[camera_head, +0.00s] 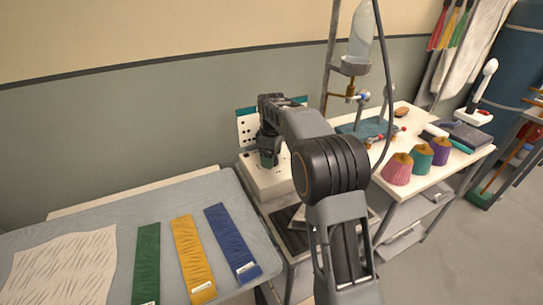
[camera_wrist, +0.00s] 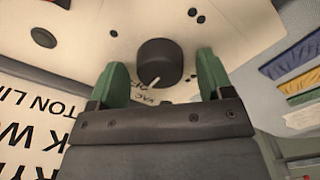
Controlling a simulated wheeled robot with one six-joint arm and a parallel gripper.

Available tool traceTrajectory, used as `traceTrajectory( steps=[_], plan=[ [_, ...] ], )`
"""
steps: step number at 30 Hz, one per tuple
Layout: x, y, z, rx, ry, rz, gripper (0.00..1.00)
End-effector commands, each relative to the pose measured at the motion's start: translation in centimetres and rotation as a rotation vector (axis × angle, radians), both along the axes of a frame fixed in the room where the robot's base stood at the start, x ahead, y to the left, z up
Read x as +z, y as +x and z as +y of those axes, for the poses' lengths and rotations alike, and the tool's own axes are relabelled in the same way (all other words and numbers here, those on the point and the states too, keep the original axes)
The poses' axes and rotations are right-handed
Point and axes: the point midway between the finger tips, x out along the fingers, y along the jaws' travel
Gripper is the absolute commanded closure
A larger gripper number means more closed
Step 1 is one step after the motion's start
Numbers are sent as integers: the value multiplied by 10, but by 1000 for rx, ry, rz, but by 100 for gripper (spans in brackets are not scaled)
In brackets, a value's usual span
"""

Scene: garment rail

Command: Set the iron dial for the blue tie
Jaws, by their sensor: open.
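In the wrist view a black round dial (camera_wrist: 158,62) with a white pointer line sits on a pale panel. My gripper (camera_wrist: 162,78) is open, its two green fingers on either side of the dial in the picture. I cannot tell whether they touch it. Partly covered lettering shows beside the dial. In the head view my gripper (camera_head: 268,158) is over the white iron station (camera_head: 268,182), and my arm hides part of it. The blue tie (camera_head: 232,240) lies on the grey ironing board at its right end, and shows in the wrist view (camera_wrist: 290,54).
A yellow tie (camera_head: 192,258), a green tie (camera_head: 146,262) and a wrinkled white cloth (camera_head: 62,268) lie on the grey board (camera_head: 195,190). To the right a white table (camera_head: 440,178) holds pink, teal and purple bundles. A hose hangs above it.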

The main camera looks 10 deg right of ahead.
Motion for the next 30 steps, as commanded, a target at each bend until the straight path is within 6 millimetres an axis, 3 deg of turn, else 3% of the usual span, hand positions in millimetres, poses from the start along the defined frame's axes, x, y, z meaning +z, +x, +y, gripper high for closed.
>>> traceTrajectory(
  steps=[4, 19, 30],
  plan=[
    [0, 0, 0, 0, 0, 0, 27],
    [0, 0, 0, 0, 1, 1, 75],
    [2, 0, 0, -76, 0, 2, 76]
  ],
)
